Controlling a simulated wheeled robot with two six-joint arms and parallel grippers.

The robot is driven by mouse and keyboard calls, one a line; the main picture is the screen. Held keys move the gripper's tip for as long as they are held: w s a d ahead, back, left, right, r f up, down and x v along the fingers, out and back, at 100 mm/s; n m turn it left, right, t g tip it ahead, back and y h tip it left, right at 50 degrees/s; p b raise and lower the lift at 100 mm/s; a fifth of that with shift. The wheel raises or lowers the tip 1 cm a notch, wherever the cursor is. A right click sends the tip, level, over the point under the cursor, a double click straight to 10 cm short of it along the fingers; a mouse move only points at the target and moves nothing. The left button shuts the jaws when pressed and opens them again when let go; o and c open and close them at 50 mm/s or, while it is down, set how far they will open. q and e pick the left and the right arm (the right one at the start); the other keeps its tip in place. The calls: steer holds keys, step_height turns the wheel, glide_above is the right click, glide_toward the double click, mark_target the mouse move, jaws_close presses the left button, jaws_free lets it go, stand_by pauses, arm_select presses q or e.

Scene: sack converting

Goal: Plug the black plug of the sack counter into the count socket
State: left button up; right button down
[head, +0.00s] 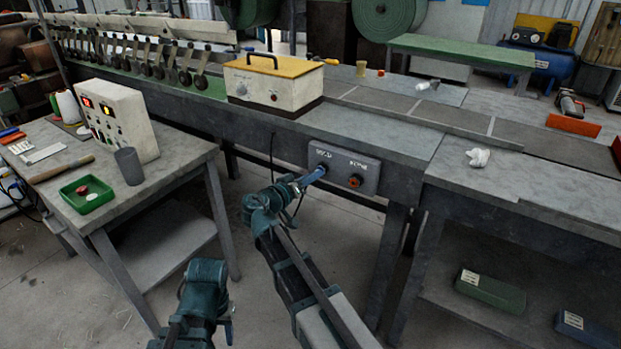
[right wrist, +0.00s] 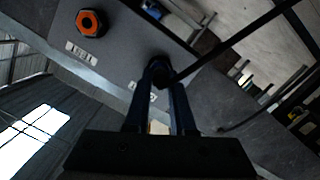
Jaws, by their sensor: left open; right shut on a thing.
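A grey socket box (head: 344,170) is on the front side of the long bench, with a dark socket at its left and an orange-ringed socket (head: 355,181) at its right; the orange one also shows in the right wrist view (right wrist: 91,22). My right gripper (head: 312,177) is shut on the black plug (right wrist: 160,75) right at the left socket. The fingers hide the socket, so I cannot tell how deep the plug sits. A black cable (right wrist: 235,40) trails from it. My left gripper (head: 229,322) is low in front, open, mostly hidden by its arm.
A cream box with a yellow lid (head: 272,80) stands on the bench above. A side table at left holds a display box (head: 118,119), a green tray (head: 86,194) and a grey cup (head: 129,166). The floor between is clear.

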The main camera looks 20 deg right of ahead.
steer(key=shift+w+d, duration=0.2)
steer(key=shift+d, duration=0.05)
steer(key=c, duration=0.7)
jaws_free()
steer(key=shift+s, duration=0.1)
